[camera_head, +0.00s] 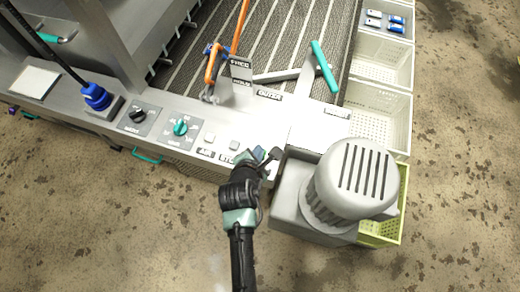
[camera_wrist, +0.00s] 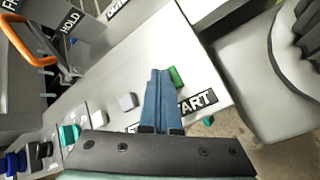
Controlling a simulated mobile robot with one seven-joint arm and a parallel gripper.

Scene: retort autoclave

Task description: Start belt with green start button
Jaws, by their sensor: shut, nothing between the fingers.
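The green start button (camera_wrist: 176,77) shows in the wrist view, just right of my fingertips and partly hidden by them. Its START label (camera_wrist: 196,102) is on the pale panel, its left end covered by the fingers. My gripper (camera_wrist: 160,74) has its two blue fingers shut together, with nothing between them, over the panel close beside the button. I cannot tell whether the fingertips touch the button or the panel. In the head view my gripper (camera_head: 261,154) is at the front edge of the panel and hides the start button.
A grey square button (camera_head: 233,146) and another grey button (camera_head: 208,138) sit left of my gripper. Further left are a teal knob (camera_head: 180,127) and a black knob (camera_head: 138,115). A large grey motor (camera_head: 350,185) stands close on the right. The ribbed belt (camera_head: 290,45) lies behind.

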